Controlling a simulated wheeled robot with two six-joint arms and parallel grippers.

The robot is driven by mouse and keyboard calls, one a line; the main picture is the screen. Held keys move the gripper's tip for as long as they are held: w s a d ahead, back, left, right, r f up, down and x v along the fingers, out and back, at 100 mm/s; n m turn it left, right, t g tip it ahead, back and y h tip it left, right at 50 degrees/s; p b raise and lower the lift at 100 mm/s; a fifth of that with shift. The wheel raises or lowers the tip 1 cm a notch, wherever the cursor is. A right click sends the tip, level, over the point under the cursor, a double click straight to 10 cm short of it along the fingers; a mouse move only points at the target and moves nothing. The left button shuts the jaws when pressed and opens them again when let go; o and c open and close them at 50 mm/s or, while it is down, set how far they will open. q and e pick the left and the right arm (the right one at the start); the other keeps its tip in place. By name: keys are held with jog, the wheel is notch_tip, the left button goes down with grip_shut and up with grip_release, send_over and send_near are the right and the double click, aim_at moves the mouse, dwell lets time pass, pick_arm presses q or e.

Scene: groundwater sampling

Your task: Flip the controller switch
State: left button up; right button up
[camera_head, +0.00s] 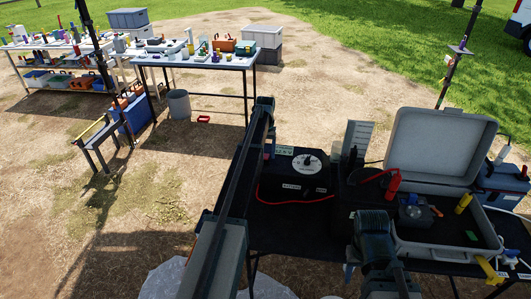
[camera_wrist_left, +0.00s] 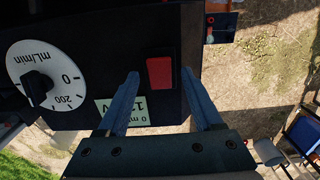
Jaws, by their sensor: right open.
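The controller is a black box (camera_head: 290,184) with a white round dial, standing on the dark table in the head view. In the left wrist view its face shows the dial (camera_wrist_left: 45,80), marked mL/min, and a red rocker switch (camera_wrist_left: 160,72). A pale green label (camera_wrist_left: 122,111) lies beside the switch. My left gripper (camera_wrist_left: 160,74) is open, one blue finger on each side of the switch; contact cannot be told. In the head view my left arm partly hides the box's left end, and the switch is not clear. My right gripper (camera_head: 350,268) is open, low over the table's front.
An open grey case (camera_head: 440,147) stands right of the controller. A red-capped tool (camera_head: 392,184) and a yellow item (camera_head: 463,203) are by it. A red cable (camera_head: 300,202) runs along the controller's front. Another table (camera_head: 215,59) stands farther back on the left.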

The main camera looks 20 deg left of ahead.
aim_at(266, 156)
pick_arm(q)
notch_tip(266, 156, up, 14)
jog(key=p, duration=1.3)
jog(key=shift+p, duration=0.4)
jog(key=shift+f, duration=0.1)
jog(key=s+d+f+m+b, duration=0.1)
jog(key=s+d+m, duration=0.1)
jog(key=s+d, duration=0.8)
jog(key=s+d+m, duration=0.1)
jog(key=s+d, duration=0.7)
jog(key=d, duration=0.5)
jog(key=s+d+m, duration=0.1)
jog(key=s+d, duration=0.2)
jog(key=s, duration=0.3)
jog(key=s+d+m, duration=0.1)
jog(key=s+d, duration=0.2)
jog(key=s, duration=0.4)
jog(key=s+d+f+m+y+b, duration=0.1)
jog(key=s+d, duration=0.3)
jog(key=s, duration=0.3)
jog(key=shift+s+m, duration=0.25)
jog(key=shift+m, duration=0.15)
